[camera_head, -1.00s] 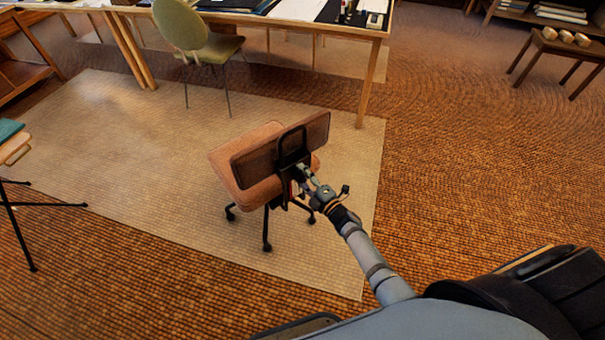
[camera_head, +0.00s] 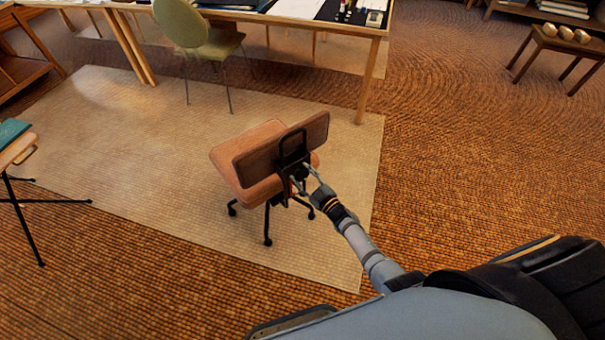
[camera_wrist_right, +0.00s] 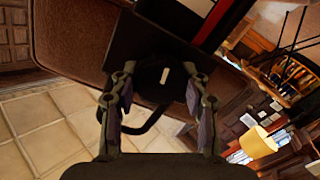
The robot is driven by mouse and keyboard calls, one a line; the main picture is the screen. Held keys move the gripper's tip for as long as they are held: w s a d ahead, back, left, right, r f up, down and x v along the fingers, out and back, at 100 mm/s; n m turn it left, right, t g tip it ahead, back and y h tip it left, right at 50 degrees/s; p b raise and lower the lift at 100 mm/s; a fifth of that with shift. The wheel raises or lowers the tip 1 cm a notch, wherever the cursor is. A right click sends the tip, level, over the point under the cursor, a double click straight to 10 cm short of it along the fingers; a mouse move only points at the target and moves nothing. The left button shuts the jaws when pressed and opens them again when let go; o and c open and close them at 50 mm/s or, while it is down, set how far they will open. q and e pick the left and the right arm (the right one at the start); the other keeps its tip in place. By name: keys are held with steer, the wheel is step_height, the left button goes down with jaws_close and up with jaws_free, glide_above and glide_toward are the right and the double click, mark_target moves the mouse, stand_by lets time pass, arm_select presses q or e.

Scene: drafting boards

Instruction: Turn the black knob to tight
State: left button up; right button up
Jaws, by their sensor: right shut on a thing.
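The chair (camera_head: 247,192) has a tan seat, a brown backrest (camera_head: 315,130) and a black bracket behind the backrest. My right gripper (camera_head: 304,181) is at the back of the chair, just below the bracket. In the right wrist view the black knob (camera_wrist_right: 152,78), dark with a small white mark, lies between the two fingers of my right gripper (camera_wrist_right: 160,88). The fingers are shut on the knob, one on each side. The knob's outline is hard to make out against the dark bracket. My left gripper is not in view.
The chair's wheeled base stands on a pale rug (camera_head: 150,165). A long table (camera_head: 330,25) and a green chair (camera_head: 195,45) are behind it. A small table with black legs (camera_head: 20,148) is at the left. A low bench (camera_head: 565,45) is far right. The floor right of the rug is clear.

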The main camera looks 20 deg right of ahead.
steer(key=shift+m, duration=1.2)
steer(key=shift+p, duration=0.3)
steer(key=o, duration=1.2)
steer(key=shift+c, duration=0.2)
